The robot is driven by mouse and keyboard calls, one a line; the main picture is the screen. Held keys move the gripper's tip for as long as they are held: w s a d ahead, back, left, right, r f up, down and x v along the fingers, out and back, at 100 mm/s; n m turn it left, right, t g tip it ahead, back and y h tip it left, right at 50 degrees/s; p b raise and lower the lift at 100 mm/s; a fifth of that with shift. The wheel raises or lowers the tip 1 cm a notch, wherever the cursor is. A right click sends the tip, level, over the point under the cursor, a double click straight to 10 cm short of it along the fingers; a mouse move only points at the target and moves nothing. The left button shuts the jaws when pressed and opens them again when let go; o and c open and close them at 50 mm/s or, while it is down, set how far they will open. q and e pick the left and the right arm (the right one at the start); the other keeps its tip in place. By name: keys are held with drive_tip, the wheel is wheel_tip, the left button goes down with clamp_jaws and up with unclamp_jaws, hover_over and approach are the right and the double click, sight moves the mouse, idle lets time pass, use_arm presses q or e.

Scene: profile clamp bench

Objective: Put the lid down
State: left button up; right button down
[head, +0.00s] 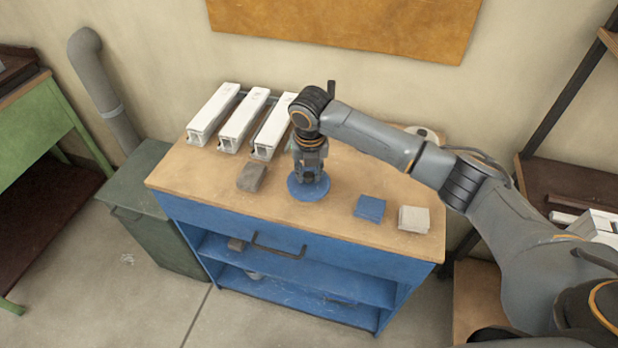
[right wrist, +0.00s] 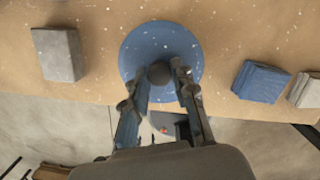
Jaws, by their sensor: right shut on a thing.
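The lid (head: 306,194) is a round blue disc with a dark round knob. It is at the front middle of the wooden bench top in the head view, and it looks level. My right gripper (head: 311,177) comes down over it from above and is shut on its knob. In the right wrist view the lid (right wrist: 150,38) lies beyond the fingertips of the gripper (right wrist: 160,74), with the knob between them. I cannot tell whether the lid's underside touches the bench top. My left gripper is not in view.
On the bench top (head: 345,226), a grey block (head: 252,177) lies left of the lid. A blue block (head: 370,208) and a pale block (head: 414,219) lie to its right. Several white profiles (head: 240,122) stand behind. The bench's front edge is close to the lid.

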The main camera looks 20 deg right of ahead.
sight(309, 176)
wheel_tip(309, 176, down, 3)
drive_tip(key=shift+r, duration=0.2)
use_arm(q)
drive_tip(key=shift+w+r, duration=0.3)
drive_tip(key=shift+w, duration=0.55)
use_arm(e)
drive_tip(key=shift+f, duration=0.2)
drive_tip(key=shift+f, duration=0.1)
drive_tip(key=c, duration=1.1)
unclamp_jaws()
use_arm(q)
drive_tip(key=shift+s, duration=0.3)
use_arm(e)
drive_tip(key=shift+r, duration=0.3)
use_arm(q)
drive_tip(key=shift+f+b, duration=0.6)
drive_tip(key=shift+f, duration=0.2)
use_arm(e)
drive_tip(key=r, duration=0.4)
drive_tip(key=s+r, duration=0.1)
drive_tip(key=r, duration=0.6)
drive_tip(key=shift+s+a+r, duration=0.2)
drive_tip(key=shift+s+r, duration=0.1)
drive_tip(key=shift+s, duration=0.1)
